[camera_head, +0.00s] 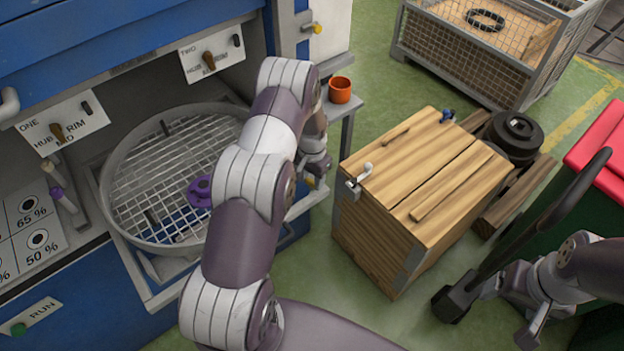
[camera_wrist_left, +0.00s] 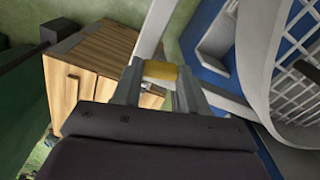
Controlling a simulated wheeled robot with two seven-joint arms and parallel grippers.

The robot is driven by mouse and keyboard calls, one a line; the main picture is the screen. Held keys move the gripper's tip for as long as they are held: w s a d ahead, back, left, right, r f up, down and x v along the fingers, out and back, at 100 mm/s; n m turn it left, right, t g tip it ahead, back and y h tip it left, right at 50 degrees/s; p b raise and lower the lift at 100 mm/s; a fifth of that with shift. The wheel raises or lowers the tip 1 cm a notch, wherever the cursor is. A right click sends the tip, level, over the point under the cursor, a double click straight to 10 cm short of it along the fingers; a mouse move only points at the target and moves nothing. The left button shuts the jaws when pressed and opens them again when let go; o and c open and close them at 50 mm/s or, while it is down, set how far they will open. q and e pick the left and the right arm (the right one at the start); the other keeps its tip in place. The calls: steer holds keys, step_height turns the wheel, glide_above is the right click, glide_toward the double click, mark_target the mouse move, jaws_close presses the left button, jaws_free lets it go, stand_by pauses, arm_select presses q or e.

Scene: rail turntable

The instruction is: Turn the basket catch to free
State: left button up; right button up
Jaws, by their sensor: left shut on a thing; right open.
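The round grey wire basket (camera_head: 112,190) sits in the blue machine at the left, and its rim and mesh show at the right of the left wrist view (camera_wrist_left: 262,95). My left arm reaches across the basket's right side. My left gripper (camera_head: 314,178) is at the machine's front right edge, beside the basket. In the left wrist view its two fingers are shut on a yellow catch handle (camera_wrist_left: 160,71), next to a pale bar. Most of the catch is hidden by my gripper in the head view. My right gripper (camera_head: 535,318) is open and empty at the lower right.
A wooden crate (camera_head: 405,190) stands on the green floor right of my left gripper. An orange cup (camera_head: 340,89) stands on a small grey shelf. A purple part (camera_head: 200,190) lies in the basket. A black-handled trolley (camera_head: 520,240) is near my right arm.

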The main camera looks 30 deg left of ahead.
arm_select(q)
steer(key=n, duration=0.2)
steer(key=n+b, duration=0.1)
steer(key=shift+s+f+n+b, duration=0.2)
steer(key=shift+n+b, duration=0.1)
steer(key=shift+n, duration=0.1)
steer(key=n+b, duration=0.1)
steer(key=n, duration=0.2)
steer(key=shift+n, duration=0.3)
steer(key=n+b, duration=0.1)
steer(key=n, duration=0.2)
steer(key=shift+n, duration=0.3)
steer(key=shift+r+n+b, duration=0.1)
steer(key=shift+n+b, duration=0.35)
steer(key=shift+n, duration=1.75)
steer(key=o, duration=1.1)
steer(key=shift+c, duration=0.2)
steer(key=shift+w, duration=0.1)
steer(key=shift+r, duration=0.15)
